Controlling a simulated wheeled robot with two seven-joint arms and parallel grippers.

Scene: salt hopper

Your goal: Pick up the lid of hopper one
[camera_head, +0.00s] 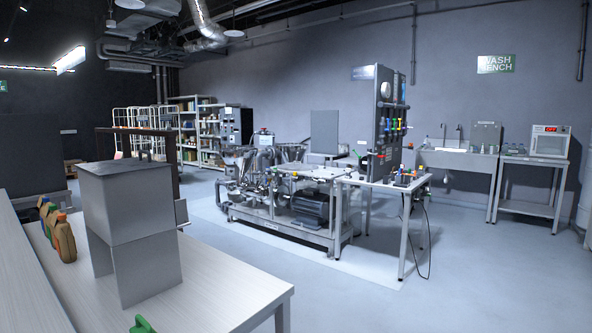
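Neither of my grippers is in view. A machine skid (285,205) stands on the floor in the middle of the room, some distance off. I cannot read a label that tells which is hopper one. A flat grey panel (324,132) stands upright behind the skid; I cannot tell whether it is a lid. Pipes and fittings partly hide the hoppers, and no lid can be made out clearly on either.
A pale table (225,275) fills the near left, with a grey metal box (145,250) and several coloured bottles (62,238) on it. A small table (385,184) with a valve panel stands right of the skid. The floor (480,275) at the right is clear.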

